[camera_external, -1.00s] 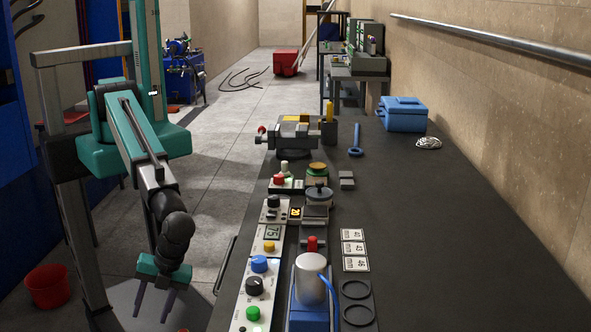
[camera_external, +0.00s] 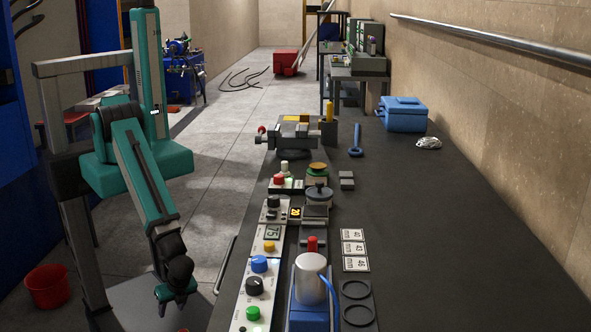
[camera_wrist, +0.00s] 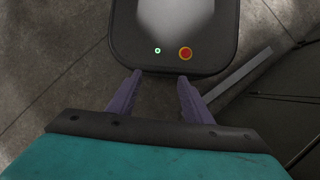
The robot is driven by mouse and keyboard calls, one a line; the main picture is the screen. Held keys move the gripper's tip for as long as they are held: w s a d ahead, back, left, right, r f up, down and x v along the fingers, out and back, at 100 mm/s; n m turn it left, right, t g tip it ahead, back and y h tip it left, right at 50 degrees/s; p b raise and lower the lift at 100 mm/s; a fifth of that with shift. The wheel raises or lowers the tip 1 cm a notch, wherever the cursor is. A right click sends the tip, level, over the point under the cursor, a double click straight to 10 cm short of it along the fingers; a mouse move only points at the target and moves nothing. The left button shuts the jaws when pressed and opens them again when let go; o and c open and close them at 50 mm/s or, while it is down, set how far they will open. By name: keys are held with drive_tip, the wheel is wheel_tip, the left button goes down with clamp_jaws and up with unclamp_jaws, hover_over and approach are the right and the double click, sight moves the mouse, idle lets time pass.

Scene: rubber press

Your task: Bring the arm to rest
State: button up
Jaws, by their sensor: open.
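My gripper (camera_external: 172,306) hangs low to the left of the dark workbench (camera_external: 440,240) in the external view, clear of the bench top and pointing down. In the wrist view my gripper (camera_wrist: 155,92) shows two purple fingers spread apart with nothing between them. My arm is folded downward beside its column, apart from the bench. The fingertips are small and partly hidden in the external view.
Along the bench's near left edge stand a control panel (camera_external: 247,292) with coloured knobs and a silver cylinder (camera_external: 311,264) on a blue base. A red bucket (camera_external: 47,286) stands on the floor at left. Open floor (camera_external: 225,150) lies behind my arm.

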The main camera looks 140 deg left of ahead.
drive_tip(key=shift+n+g+y, duration=0.3)
drive_tip(key=shift+n, duration=0.1)
drive_tip(key=s+a+f, duration=0.2)
drive_tip(key=s, duration=0.1)
drive_tip(key=shift+s+a+f, duration=0.1)
drive_tip(key=shift+s+a, duration=0.15)
idle(0.6)
